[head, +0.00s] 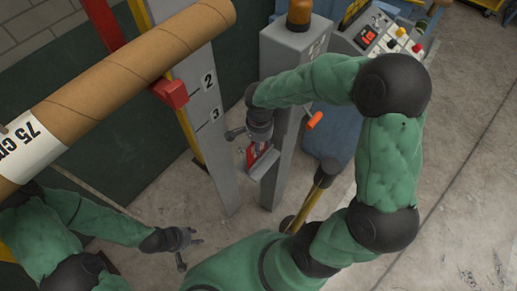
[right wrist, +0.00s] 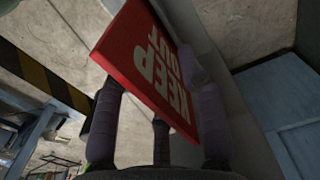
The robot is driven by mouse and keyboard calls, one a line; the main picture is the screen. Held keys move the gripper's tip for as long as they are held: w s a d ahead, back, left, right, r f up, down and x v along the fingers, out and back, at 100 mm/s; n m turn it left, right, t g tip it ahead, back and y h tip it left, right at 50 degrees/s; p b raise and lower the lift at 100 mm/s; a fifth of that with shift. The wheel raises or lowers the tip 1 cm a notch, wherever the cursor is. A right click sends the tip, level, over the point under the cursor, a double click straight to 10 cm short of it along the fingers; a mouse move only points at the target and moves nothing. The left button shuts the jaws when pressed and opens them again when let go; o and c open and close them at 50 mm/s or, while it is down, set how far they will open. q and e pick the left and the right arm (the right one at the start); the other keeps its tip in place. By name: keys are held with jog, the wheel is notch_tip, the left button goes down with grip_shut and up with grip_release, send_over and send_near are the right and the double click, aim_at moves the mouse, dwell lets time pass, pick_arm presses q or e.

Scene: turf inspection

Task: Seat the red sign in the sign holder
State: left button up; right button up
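The red sign (head: 252,155) with white lettering is at my right gripper (head: 246,142), beside the grey post. In the right wrist view the sign (right wrist: 150,62) reads KEEP OUT, sits tilted between the fingers of my right gripper (right wrist: 160,115), and appears gripped. A grey bracket on the post, seemingly the sign holder (head: 266,164), is right by the sign in the head view. Whether the sign's edge is inside it cannot be told. My left gripper (head: 190,247) is low at the left, fingers apart and empty, away from the sign.
A grey post (head: 285,150) with an amber lamp (head: 299,14) stands beside my right gripper. A large cardboard tube (head: 120,80) rests on a red bracket (head: 172,92) at the left. A control panel (head: 385,35) is at the back right. Concrete floor (head: 460,180) is clear at the right.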

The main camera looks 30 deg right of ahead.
jog(key=shift+f, duration=1.35)
jog(key=shift+w, duration=0.1)
grip_shut()
jog(key=shift+r, duration=0.2)
